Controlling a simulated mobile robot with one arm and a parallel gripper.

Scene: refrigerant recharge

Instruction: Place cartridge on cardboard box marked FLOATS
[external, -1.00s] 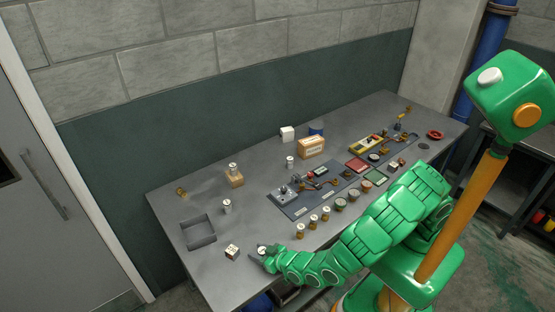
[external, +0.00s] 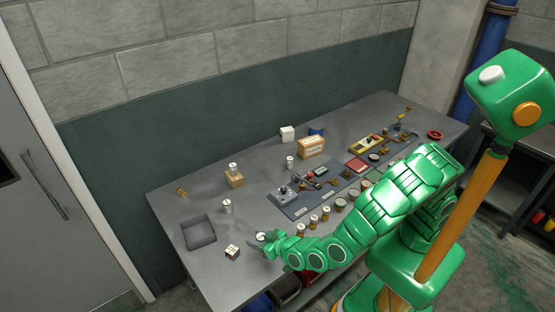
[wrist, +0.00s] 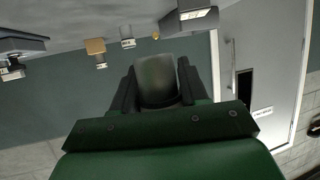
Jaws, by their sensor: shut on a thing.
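My gripper (external: 264,243) is over the front edge area of the table, shut on a cartridge. The cartridge's pale round end (external: 260,236) shows at the fingertips in the external view. In the wrist view, a dark grey cylinder (wrist: 156,78) sits between the two fingers, its far side hidden. A cardboard box (external: 311,148) with a pale label stands at the back middle of the table, well behind and right of my gripper. Its lettering is too small to read. A smaller tan block (external: 235,181) with a white-topped cartridge on it stands further left.
A grey tray (external: 199,232) and a small marked cube (external: 232,252) lie left of my gripper. Another cartridge (external: 227,206) stands behind it. Several cartridges line the front edge to the right, before a dark panel (external: 300,208). A white box (external: 287,133) stands at the back.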

